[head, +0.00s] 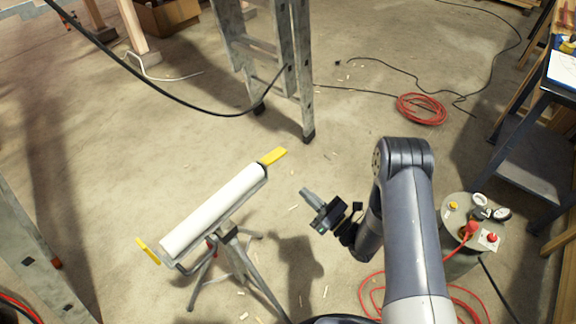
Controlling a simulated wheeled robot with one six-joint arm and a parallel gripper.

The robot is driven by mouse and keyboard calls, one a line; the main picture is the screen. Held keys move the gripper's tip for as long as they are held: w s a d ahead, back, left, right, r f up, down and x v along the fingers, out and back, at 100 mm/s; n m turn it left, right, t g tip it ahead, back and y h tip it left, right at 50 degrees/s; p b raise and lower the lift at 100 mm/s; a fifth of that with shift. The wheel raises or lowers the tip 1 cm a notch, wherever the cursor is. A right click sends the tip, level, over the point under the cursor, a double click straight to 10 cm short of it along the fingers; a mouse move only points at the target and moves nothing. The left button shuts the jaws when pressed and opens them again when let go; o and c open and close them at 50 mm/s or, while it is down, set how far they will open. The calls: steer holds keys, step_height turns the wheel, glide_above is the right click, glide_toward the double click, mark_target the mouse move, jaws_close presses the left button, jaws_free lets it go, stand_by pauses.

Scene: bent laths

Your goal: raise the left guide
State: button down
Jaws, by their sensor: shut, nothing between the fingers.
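A roller stand carries a long white roller (213,213) that slants from lower left to upper right. A yellow guide, the left guide (148,251), sits at the roller's near left end as a short narrow strip. Another yellow guide (273,157) sticks out at the far right end. My gripper (306,192) is to the right of the roller, apart from it and from both guides. Its fingers are together and empty, pointing up and left in the picture. The left guide is well to the lower left of my gripper.
The stand's tripod legs (238,260) spread on the concrete floor. A metal stepladder (292,70) stands behind. A red hose coil (422,108) and dark cables lie behind right. A compressor (470,225) stands right of my arm. Another metal frame (40,265) is at left.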

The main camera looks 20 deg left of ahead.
steer(key=w+a+r, duration=0.3)
steer(key=a+r, duration=0.3)
steer(key=a, duration=0.3)
steer(key=shift+w+r, duration=0.2)
steer(key=shift+w, duration=0.15)
steer(key=shift+w+d+r+n+g+b, duration=0.1)
steer(key=shift+w+r+n+g+b, duration=0.1)
steer(key=shift+n+b, duration=0.25)
steer(key=shift+w+r+n+g+b, duration=0.1)
steer(key=shift+n+g+b, duration=0.15)
steer(key=shift+n, duration=0.2)
steer(key=n+b, duration=0.1)
steer(key=r+n+g+b, duration=0.1)
steer(key=n+b, duration=0.1)
steer(key=n, duration=0.1)
steer(key=shift+w+d+r+y, duration=0.1)
steer(key=shift+w+r+y, duration=0.1)
steer(key=shift+r+y, duration=0.1)
step_height(320, 180, up, 6)
steer(key=n+g+h+b, duration=0.1)
steer(key=n+g+b, duration=0.3)
steer(key=n+b, duration=0.95)
glide_above(285, 154)
steer(key=s+p, duration=0.1)
steer(key=s, duration=0.2)
steer(key=n, duration=0.1)
steer(key=d+p, duration=0.3)
steer(key=d, duration=0.7)
steer(key=shift+d+h, duration=0.3)
steer(key=shift+d, duration=0.1)
